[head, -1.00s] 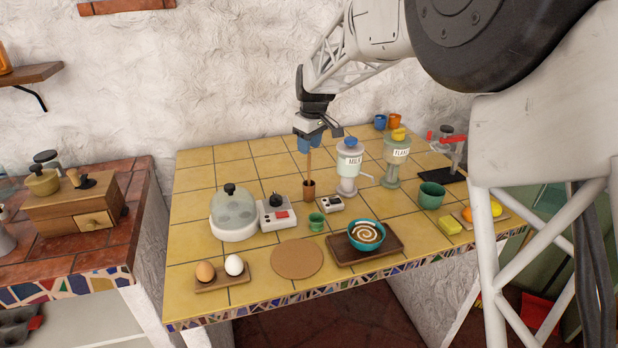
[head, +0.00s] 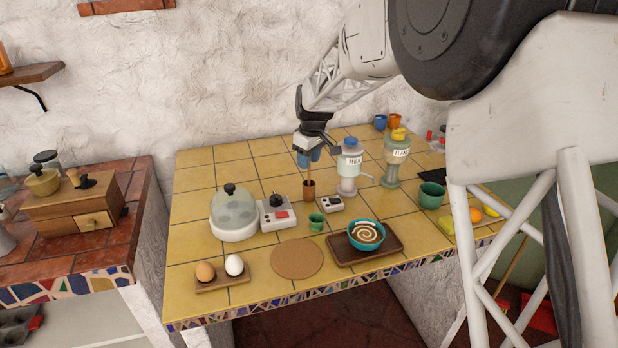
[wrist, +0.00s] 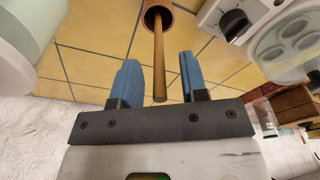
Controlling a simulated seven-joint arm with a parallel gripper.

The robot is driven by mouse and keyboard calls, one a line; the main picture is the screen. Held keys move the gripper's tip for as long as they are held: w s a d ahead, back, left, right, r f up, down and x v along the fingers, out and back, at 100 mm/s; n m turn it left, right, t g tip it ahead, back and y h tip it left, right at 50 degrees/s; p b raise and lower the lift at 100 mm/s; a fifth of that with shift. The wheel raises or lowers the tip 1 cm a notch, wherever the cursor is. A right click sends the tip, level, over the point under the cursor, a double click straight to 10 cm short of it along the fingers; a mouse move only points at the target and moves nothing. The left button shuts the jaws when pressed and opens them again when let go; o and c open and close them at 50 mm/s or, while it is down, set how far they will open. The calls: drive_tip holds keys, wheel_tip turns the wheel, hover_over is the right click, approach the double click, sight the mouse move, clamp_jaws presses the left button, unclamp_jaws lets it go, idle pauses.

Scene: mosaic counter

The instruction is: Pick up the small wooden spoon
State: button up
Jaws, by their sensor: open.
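The small wooden spoon stands upright in a small brown cup (head: 309,195) near the middle of the tiled counter. Its thin handle (head: 308,171) rises out of the cup; the end inside the cup is hidden. My gripper (head: 308,158) is over the cup with its blue fingers pointing down around the top of the handle. In the wrist view, the handle (wrist: 158,60) runs from the cup (wrist: 157,18) to between the two open blue fingers (wrist: 162,82), with a gap visible on each side.
A milk dispenser (head: 348,168) stands close to the right of the cup, with a flakes dispenser (head: 396,158) beyond it. A small burner device (head: 277,213) and a domed egg cooker (head: 233,211) stand left. A green cup (head: 316,222) and small white box (head: 331,204) are in front.

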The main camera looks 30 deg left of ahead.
idle(0.5)
clamp_jaws()
drive_tip(key=shift+r, duration=0.1)
drive_tip(key=shift+r, duration=4.9)
drive_tip(key=shift+d, duration=0.1)
drive_tip(key=s+d+h, duration=0.1)
drive_tip(key=s+d, duration=0.4)
drive_tip(key=d, duration=0.5)
drive_tip(key=s+d+h, duration=0.1)
drive_tip(key=s+d, duration=0.4)
drive_tip(key=d, duration=0.4)
drive_tip(key=shift+s+d+r+g, duration=0.25)
drive_tip(key=shift+d+r+g, duration=0.05)
drive_tip(key=shift+d+r, duration=0.15)
